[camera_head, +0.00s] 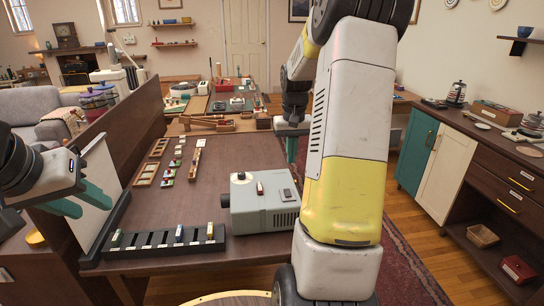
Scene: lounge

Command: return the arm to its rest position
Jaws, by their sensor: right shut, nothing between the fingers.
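My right arm rises large through the middle of the picture, with white and yellow links. It bends at the top and comes down to my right gripper (291,149), which hangs over the far right side of the brown table (235,160). Its teal fingertips point down, are shut and hold nothing; the arm link hides part of that area. My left gripper (88,207) is at the left edge, beside a white upright panel (97,172). Its two teal fingers are apart, with nothing visible between them.
A grey projector-like box (262,220) stands at the table's front right, close to my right arm. A black slotted rack (165,245) lies along the front left. Small wooden trays (148,174) lie farther back. A cabinet (437,180) stands at right. The table's centre is clear.

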